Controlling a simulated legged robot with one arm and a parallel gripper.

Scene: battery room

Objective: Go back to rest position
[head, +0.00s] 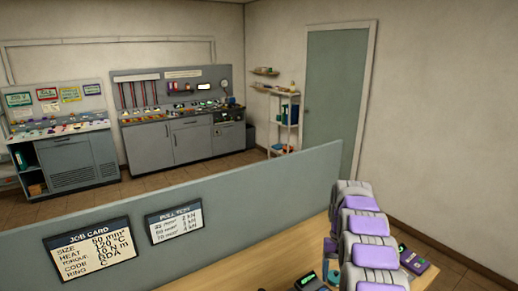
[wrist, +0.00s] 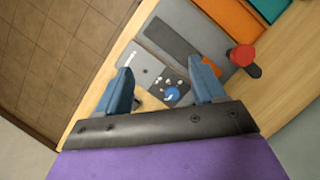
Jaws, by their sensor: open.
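My gripper (wrist: 160,66) shows in the wrist view as two blue fingers spread apart, with nothing between them. It is over a wooden worktop (wrist: 112,74). Beyond and below the fingers lies a grey plate (wrist: 143,66) with small pale pieces and a round blue part (wrist: 172,94). The pieces are too small to tell. In the head view my grey and purple arm is at the lower right over the bench, and the gripper itself does not show there.
A red-topped object (wrist: 242,55) stands right of the fingers, near orange (wrist: 235,18) and teal (wrist: 268,8) trays. A low grey-green partition (head: 120,230) carries a job card (head: 92,247) and a pull test card (head: 174,223). Cabinets (head: 185,142) and a door (head: 333,95) stand beyond open floor.

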